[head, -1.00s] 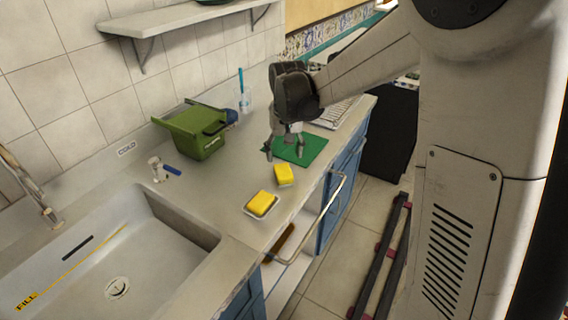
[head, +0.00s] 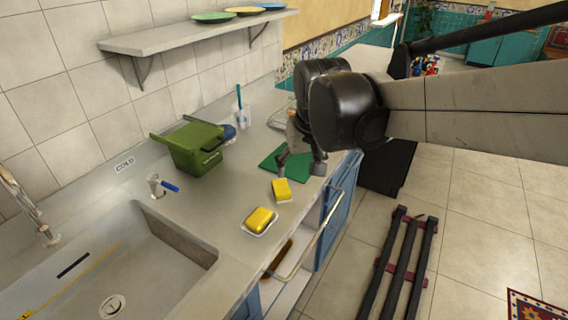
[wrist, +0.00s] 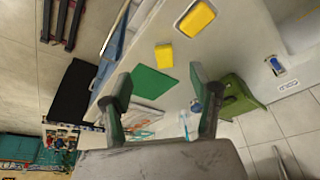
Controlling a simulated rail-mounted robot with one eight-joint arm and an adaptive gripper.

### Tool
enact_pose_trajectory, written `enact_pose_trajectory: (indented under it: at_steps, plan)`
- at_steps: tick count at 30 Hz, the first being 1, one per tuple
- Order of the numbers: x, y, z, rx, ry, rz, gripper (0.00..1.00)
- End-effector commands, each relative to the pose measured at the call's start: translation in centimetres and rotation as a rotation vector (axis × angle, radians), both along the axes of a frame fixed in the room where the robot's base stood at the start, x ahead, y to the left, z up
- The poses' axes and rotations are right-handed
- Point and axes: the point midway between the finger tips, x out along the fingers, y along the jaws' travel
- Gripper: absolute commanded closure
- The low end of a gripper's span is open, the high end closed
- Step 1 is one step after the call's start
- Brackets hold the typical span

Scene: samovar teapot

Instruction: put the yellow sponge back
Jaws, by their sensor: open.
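Two yellow sponges are on the counter. One sponge (head: 261,219) sits in a white dish (head: 247,229) beside the sink; it also shows in the wrist view (wrist: 196,18). The other sponge (head: 281,188) lies farther along the counter, near the front corner of a green mat (head: 270,163); it also shows in the wrist view (wrist: 164,55). My gripper (head: 299,163) is open and empty above the mat, beyond both sponges. In the wrist view its fingers (wrist: 160,88) are spread wide, with the mat showing between them.
The sink (head: 150,265) is at left. A cup with a blue brush (head: 242,117) stands behind. A rail handle (head: 318,238) juts from the blue cabinet's front.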

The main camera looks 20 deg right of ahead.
Motion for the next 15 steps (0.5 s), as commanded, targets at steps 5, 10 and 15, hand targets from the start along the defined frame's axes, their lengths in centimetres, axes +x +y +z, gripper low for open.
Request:
enact_pose_trajectory:
  at_steps: [5, 10, 15]
  plan:
    - [-4.5, 0.0, 0.6, -0.001, -0.071, 0.007, 0.42]
    - [-8.2, 0.0, 0.5, -0.004, -0.138, 0.014, 0.42]
    - [-11.5, 0.0, -0.3, -0.007, -0.203, 0.02, 0.42]
